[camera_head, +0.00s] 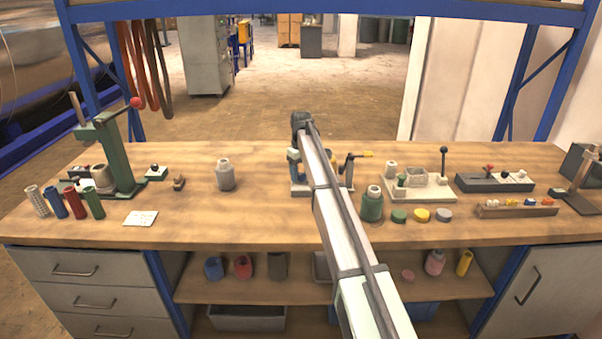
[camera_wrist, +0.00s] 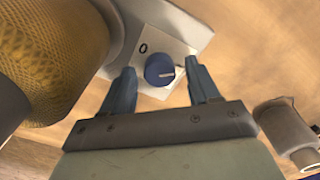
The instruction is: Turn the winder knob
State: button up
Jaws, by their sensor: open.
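The winder knob (camera_wrist: 158,72) is a round dark blue knob with a pale pointer line, on a pale plate (camera_wrist: 184,32) with a "0" printed at its upper left. In the wrist view the pointer line points roughly to the right. My gripper (camera_wrist: 161,67) is open, with one blue finger on each side of the knob. Gaps show between the fingers and the knob, so it is not gripped. In the head view my arm hides most of the winder; part of its base (camera_head: 300,190) shows beside the arm.
A large yellow textured spool (camera_wrist: 58,65) fills the left of the wrist view, close to the left finger. A grey bottle (camera_wrist: 287,135) lies to the right there. In the head view a grey jar (camera_head: 225,175) stands left of my arm and a green jar (camera_head: 372,206) right.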

aim_at(302, 174)
notch_tip(302, 174, up, 14)
dwell(0.8)
jog(key=shift+f, duration=0.1)
jog(key=f+n, duration=0.2)
jog(key=f, duration=0.2)
jog(key=f+n, duration=0.2)
jog(key=f, duration=0.3)
jog(key=f+n, duration=0.2)
jog(key=f, duration=0.3)
jog(key=shift+s+d, duration=0.15)
jog(key=shift+d, duration=0.05)
dwell(0.3)
